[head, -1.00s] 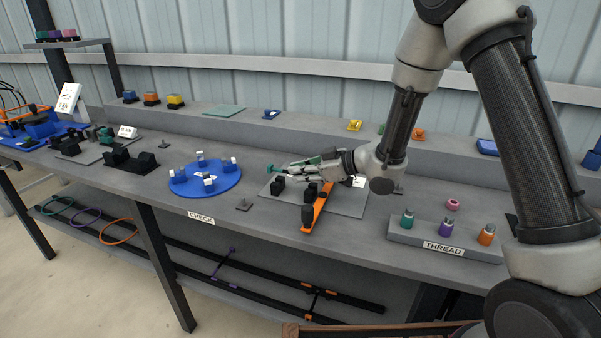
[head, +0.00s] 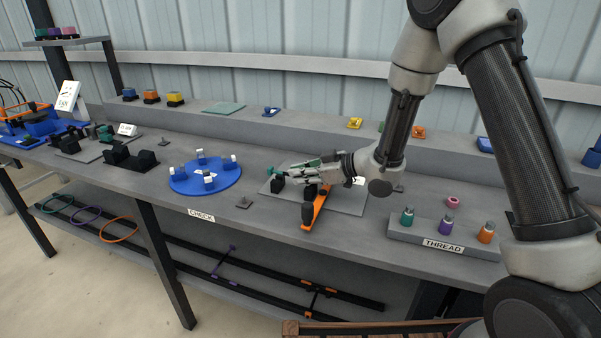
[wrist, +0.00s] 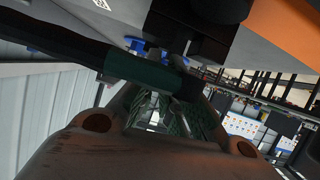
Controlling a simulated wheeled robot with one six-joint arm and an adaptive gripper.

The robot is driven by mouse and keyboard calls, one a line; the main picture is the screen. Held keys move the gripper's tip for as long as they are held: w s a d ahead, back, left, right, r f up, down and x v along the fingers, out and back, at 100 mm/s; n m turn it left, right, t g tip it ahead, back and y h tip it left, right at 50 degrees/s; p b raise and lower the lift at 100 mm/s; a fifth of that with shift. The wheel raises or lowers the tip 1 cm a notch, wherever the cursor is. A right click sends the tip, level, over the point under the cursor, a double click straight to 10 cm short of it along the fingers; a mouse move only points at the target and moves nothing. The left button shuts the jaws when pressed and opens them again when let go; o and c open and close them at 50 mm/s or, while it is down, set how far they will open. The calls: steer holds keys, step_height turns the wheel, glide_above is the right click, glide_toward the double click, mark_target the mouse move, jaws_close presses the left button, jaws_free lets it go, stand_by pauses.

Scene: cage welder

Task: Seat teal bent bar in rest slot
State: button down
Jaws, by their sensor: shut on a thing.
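My gripper (head: 300,168) is shut on the teal bent bar (head: 274,173), whose teal end sticks out to the left of the fingers. In the wrist view, a dark teal length of the bar (wrist: 142,68) lies across the fingertips (wrist: 167,100). A grey plate (head: 345,203) under the gripper carries black blocks (head: 277,186), apparently the rest. The bar's end is just over or at the left block; I cannot tell whether they touch. The gripper hides most of the bar and any slot opening.
A blue disc (head: 180,184) with several pegs lies to the left. The THREAD block (head: 415,235) with coloured posts stands to the right. A raised ledge runs behind.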

steer(key=shift+f, duration=0.55)
steer(key=c, duration=1.5)
jaws_free()
steer(key=shift+s+d, duration=0.1)
steer(key=v, duration=1.2)
steer(key=shift+r, duration=0.1)
